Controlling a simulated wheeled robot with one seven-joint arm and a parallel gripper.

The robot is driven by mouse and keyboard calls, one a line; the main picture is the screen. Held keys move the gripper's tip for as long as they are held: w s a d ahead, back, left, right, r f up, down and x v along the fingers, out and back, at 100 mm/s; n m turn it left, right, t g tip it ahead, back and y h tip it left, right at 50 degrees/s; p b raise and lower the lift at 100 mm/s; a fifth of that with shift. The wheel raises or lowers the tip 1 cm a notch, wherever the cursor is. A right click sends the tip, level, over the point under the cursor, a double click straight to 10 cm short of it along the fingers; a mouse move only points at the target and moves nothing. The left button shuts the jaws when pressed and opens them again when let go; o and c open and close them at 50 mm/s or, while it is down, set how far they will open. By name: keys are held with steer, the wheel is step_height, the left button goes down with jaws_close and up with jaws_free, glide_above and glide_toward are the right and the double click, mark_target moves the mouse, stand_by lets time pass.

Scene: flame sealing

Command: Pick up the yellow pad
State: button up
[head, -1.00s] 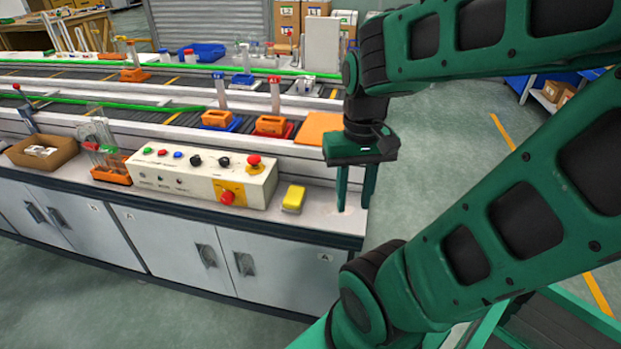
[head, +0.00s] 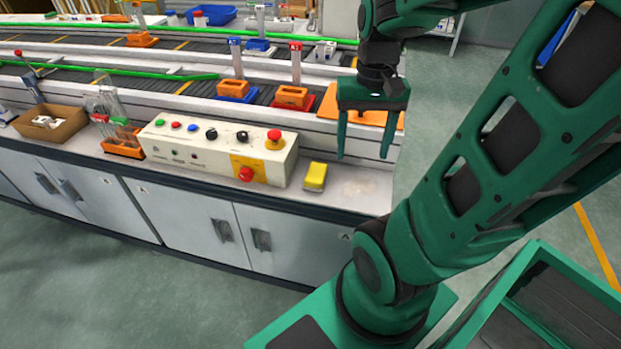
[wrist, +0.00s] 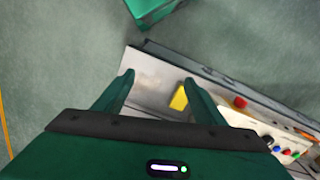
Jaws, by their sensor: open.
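The yellow pad (head: 315,177) is a small block on the pale counter, just right of the white control box. In the wrist view the yellow pad (wrist: 179,98) shows between my two fingers, nearer the right one, with counter around it. My gripper (head: 363,157) is green and open, with nothing between its fingers. It hangs above the counter, to the right of the pad and apart from it. In the wrist view my gripper (wrist: 160,85) points down with its fingers spread.
The control box (head: 215,150) with coloured buttons and a red emergency stop (head: 274,139) stands close to the pad's left. An orange plate (head: 352,104) lies behind my gripper on the conveyor. The counter is bare right of the pad, up to its right end.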

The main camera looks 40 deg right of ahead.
steer(key=w+f+m, duration=0.2)
steer(key=w+f, duration=0.1)
steer(key=w, duration=0.6)
steer(key=m+g+y, duration=0.1)
glide_toward(316, 172)
steer(key=f, duration=0.3)
steer(key=shift+s+a, duration=0.2)
steer(key=shift+a, duration=0.05)
steer(key=shift+s+f, duration=0.2)
steer(key=shift+f, duration=2.4)
steer(key=c, duration=1.2)
